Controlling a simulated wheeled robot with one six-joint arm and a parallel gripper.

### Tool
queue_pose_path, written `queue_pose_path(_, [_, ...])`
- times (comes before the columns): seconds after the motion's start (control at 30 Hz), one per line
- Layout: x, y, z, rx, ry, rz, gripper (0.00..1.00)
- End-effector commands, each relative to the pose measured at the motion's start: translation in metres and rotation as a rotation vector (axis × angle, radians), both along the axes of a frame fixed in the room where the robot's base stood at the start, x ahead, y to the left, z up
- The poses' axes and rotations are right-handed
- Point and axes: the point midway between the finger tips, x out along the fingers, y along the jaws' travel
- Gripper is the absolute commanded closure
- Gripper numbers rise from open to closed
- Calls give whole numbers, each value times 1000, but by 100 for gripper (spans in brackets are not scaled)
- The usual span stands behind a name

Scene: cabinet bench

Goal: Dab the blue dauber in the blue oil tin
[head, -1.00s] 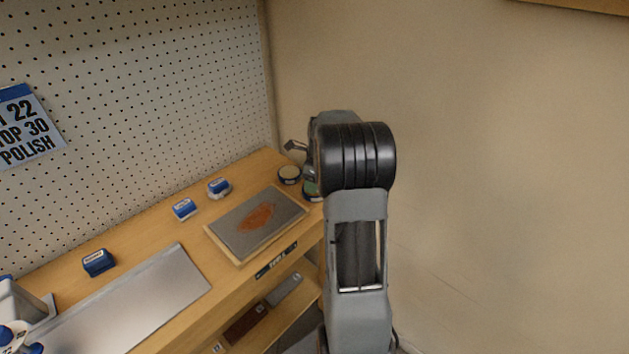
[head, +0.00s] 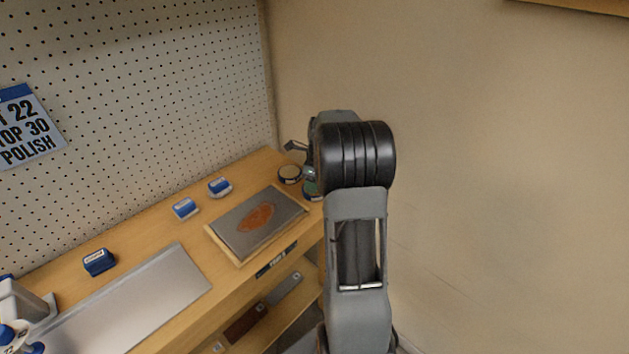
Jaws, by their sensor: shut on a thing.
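My arm hides most of my gripper (head: 301,153) at the back right corner of the bench; a grey piece of it shows left of the arm. It is shut on a small bluish thing (head: 309,172), taken to be the blue dauber, mostly hidden behind the arm. Just below it stands a tin with a blue-green side (head: 312,191), partly covered by the arm. I cannot tell whether the dauber touches this tin or is inside it. A second, dark tin with a pale top (head: 289,174) stands just left of it. No label can be read on either tin.
A grey plate with a rust-brown patch (head: 256,219) lies on a wooden board near the tins. Several blue blocks (head: 184,208) sit along the bench. A bare metal sheet (head: 130,300) lies at front left. A pegboard stands behind; a plain wall is at right.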

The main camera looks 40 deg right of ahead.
Motion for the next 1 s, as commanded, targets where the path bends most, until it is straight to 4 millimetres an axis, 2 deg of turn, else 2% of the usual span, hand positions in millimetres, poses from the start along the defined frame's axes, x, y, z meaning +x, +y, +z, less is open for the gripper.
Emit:
queue_pose_path(0.57, [-1, 0, -1, 2, 5, 0, 68])
queue_pose_path(1.0, [0, 0, 32, 0, 1, 0, 68])
